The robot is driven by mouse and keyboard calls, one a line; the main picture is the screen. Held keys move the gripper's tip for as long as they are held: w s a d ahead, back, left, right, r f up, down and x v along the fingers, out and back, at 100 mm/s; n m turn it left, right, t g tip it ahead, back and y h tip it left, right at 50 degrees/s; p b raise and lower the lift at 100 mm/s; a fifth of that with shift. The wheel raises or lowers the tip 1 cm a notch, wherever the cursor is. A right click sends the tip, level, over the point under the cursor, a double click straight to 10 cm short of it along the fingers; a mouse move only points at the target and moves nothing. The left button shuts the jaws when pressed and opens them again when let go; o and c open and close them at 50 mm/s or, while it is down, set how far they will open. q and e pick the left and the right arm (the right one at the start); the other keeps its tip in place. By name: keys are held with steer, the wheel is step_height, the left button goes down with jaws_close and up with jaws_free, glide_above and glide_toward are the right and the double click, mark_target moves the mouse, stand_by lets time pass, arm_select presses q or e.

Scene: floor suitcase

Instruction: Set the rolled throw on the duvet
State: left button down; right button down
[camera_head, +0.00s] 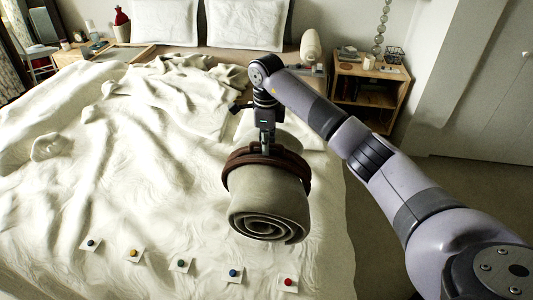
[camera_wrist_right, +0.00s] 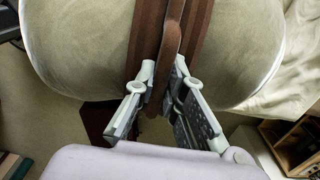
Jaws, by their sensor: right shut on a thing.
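The rolled throw (camera_head: 268,212) is a thick grey-green roll with a spiral end, bound by brown straps with a handle (camera_wrist_right: 170,35). My right gripper (camera_head: 267,151) is above it, shut on the strap handle. In the right wrist view, the two fingertips (camera_wrist_right: 164,78) sit on either side of the handle, and the roll (camera_wrist_right: 80,40) fills the top. The cream, wrinkled duvet (camera_head: 110,180) covers the bed. The roll shows against the duvet's right part; whether it touches it I cannot tell. My left gripper is not in view.
Several small cards with coloured knobs, one red (camera_head: 288,282), lie along the duvet's near part. Pillows (camera_head: 247,24) stand at the back. A wooden nightstand (camera_head: 370,88) with small items is right of the bed. The duvet's left and middle are largely clear.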

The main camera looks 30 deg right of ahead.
step_height(320, 180, down, 4)
steer(key=shift+r, duration=0.2)
steer(key=c, duration=2.1)
jaws_free()
steer(key=shift+f, duration=0.1)
steer(key=o, duration=0.4)
steer(key=shift+o, duration=0.2)
step_height(320, 180, up, 12)
steer(key=shift+r+b, duration=0.1)
steer(key=shift+b, duration=0.6)
